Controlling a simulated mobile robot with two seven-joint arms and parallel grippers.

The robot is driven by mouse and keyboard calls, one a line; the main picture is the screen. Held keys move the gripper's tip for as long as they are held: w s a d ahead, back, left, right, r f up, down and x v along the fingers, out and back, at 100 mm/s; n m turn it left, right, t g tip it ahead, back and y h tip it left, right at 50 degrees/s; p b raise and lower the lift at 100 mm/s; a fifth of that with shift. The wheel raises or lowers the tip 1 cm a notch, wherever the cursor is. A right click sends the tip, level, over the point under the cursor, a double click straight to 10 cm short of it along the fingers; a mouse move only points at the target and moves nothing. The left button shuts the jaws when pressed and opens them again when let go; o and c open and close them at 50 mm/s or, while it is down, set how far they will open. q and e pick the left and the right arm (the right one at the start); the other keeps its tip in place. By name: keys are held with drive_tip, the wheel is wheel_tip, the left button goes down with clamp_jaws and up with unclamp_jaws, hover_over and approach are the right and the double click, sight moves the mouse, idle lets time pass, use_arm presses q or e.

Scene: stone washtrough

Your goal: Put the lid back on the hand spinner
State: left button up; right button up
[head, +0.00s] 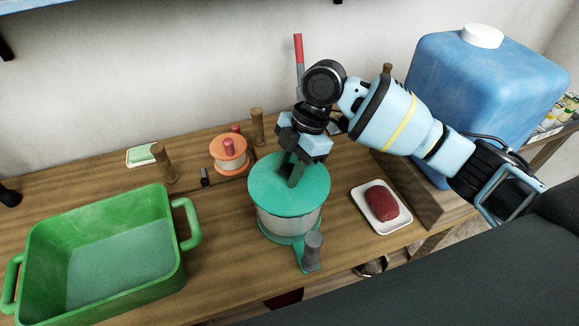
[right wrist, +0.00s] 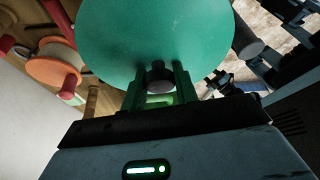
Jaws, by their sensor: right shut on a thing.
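The green round lid (head: 262,182) is over the hand spinner (head: 285,222), a pale drum with a green base and a grey upright handle at the front. The lid looks level and covers the drum's top; I cannot tell whether it rests fully on the rim. My right gripper (head: 291,177) reaches down from above and is shut on the lid's dark knob. In the right wrist view the knob (right wrist: 159,76) is between the two fingers, and the lid (right wrist: 155,35) fills the upper middle. My left gripper is not in view.
A green basin (head: 120,265) is at left. An orange-topped small container (head: 229,153) and wooden pegs (head: 257,127) stand behind the spinner. A white tray with a red block (head: 382,203) is close at right, and a blue water canister (head: 475,90) is beyond it.

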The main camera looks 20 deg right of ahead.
drive_tip(key=o, duration=1.6)
drive_tip(key=shift+c, duration=0.2)
drive_tip(key=shift+r+p, duration=1)
drive_tip(key=shift+r, duration=1.35)
drive_tip(key=shift+r+p, duration=0.4)
drive_tip(key=shift+r, duration=0.8)
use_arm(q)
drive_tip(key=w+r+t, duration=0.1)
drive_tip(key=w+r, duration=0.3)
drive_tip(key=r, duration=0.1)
use_arm(e)
clamp_jaws()
